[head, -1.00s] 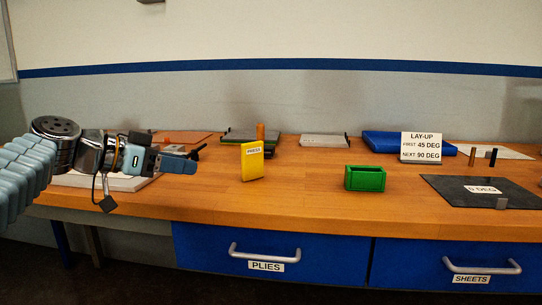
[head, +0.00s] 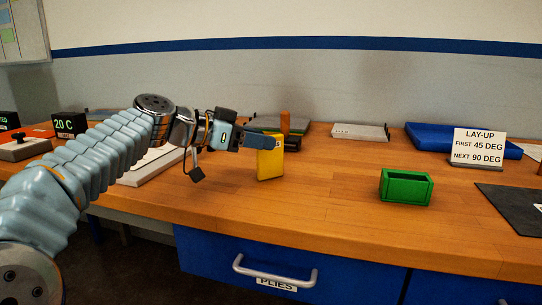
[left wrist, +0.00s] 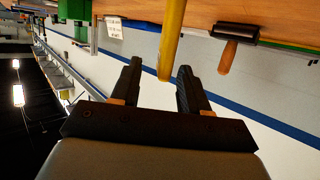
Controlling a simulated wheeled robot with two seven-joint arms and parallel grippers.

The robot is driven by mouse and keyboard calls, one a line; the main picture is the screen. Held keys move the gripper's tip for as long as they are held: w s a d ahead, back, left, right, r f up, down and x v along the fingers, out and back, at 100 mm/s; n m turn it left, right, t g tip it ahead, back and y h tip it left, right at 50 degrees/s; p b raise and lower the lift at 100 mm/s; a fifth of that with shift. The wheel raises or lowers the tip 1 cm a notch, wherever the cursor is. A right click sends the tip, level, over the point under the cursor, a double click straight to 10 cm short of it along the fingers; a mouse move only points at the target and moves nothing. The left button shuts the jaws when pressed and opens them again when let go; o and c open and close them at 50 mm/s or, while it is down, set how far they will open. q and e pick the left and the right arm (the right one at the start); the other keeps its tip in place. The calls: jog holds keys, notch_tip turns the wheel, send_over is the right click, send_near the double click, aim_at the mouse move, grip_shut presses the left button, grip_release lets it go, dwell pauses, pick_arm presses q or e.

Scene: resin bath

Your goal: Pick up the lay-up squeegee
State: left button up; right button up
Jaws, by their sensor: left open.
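The yellow slab (head: 270,163), which I take to be the lay-up squeegee, stands upright on the wooden bench with a white label near its top. My left gripper (head: 266,141) reaches in from the left, and its fingertips overlap the upper part of the slab in the head view. In the left wrist view the slab (left wrist: 173,35) shows edge-on, with its end between the two spread fingers of my left gripper (left wrist: 160,68). The fingers are open, with a gap on each side of it. My right gripper is not in view.
A green open box (head: 405,190) stands to the right on the bench (head: 340,190). Behind are a dark roller with an orange handle (left wrist: 229,55), a grey plate (head: 358,131), a blue block (head: 435,135) and a lay-up sign (head: 478,148). The bench between slab and green box is clear.

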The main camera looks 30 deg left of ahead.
aim_at(283, 143)
pick_arm(q)
jog(key=p+x, duration=0.1)
jog(key=x, duration=0.4)
jog(key=shift+w+f, duration=0.2)
jog(key=shift+w, duration=0.05)
grip_shut()
